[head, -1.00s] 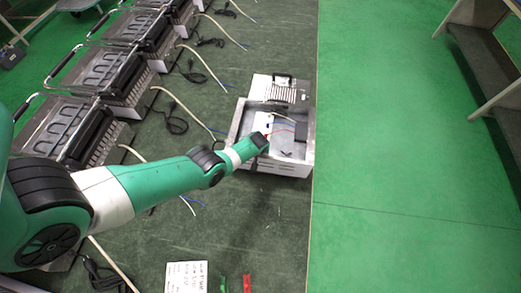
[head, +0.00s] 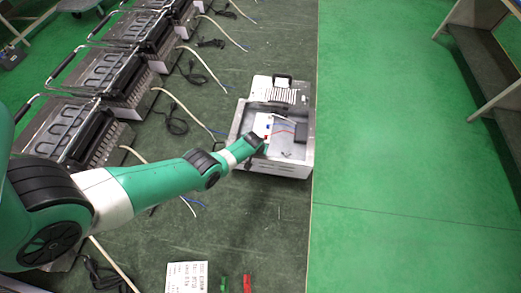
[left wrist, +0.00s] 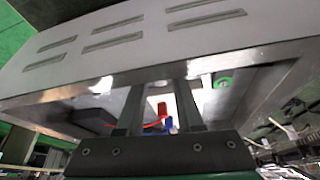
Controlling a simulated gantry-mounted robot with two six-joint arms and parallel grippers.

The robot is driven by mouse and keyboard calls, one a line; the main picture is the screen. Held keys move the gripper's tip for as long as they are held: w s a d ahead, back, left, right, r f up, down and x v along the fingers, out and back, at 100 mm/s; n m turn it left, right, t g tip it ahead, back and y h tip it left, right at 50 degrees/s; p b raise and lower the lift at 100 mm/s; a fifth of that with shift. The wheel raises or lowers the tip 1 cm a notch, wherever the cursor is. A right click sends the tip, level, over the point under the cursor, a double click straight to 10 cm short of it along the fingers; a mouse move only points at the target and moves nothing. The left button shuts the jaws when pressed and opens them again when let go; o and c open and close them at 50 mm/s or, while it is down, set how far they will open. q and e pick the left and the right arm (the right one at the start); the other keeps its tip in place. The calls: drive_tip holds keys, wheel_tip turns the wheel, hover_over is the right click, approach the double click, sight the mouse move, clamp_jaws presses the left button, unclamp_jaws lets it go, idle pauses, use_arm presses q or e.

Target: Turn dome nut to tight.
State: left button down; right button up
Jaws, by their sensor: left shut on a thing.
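The open metal housing of the heating element (head: 285,169) stands on the dark green bench top in the head view. My left arm reaches into it, and its gripper (head: 249,155) is low at the left part of the opening. In the left wrist view the two gripper fingers (left wrist: 158,88) reach past the housing's metal rim, and their tips are hard to make out. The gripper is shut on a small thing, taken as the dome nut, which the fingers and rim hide. A red part (left wrist: 162,108) and a blue part (left wrist: 169,125) show between the fingers. My right gripper is not in view.
Several heating units (head: 70,130) with cables line the bench at left. A paper sheet (head: 187,277) and green and red pieces lie at the front.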

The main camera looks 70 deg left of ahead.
use_arm(q)
drive_tip(key=m, duration=0.2)
drive_tip(key=shift+s+a+m+t+h, duration=0.1)
drive_tip(key=shift+s+m+t+h, duration=0.05)
drive_tip(key=shift+m+t+h, duration=0.15)
drive_tip(key=m, duration=0.1)
drive_tip(key=m+h+b, duration=0.1)
drive_tip(key=shift+a+f+m+t, duration=0.15)
drive_tip(key=shift+m+t, duration=0.15)
drive_tip(key=m+h+b, duration=0.1)
drive_tip(key=m+b, duration=0.1)
drive_tip(key=m, duration=0.1)
drive_tip(key=shift+a+m, duration=0.15)
drive_tip(key=shift+m, duration=0.25)
drive_tip(key=shift+m+h, duration=0.3)
drive_tip(key=shift+m, duration=0.1)
drive_tip(key=shift+a+m+h, duration=0.1)
drive_tip(key=shift+m+h, duration=0.3)
drive_tip(key=shift+m, duration=0.5)
drive_tip(key=m+h+b, duration=0.1)
drive_tip(key=m+b, duration=0.1)
drive_tip(key=shift+a+m, duration=0.1)
drive_tip(key=shift+m, duration=0.2)
drive_tip(key=shift+m+b, duration=0.4)
drive_tip(key=shift+b, duration=0.1)
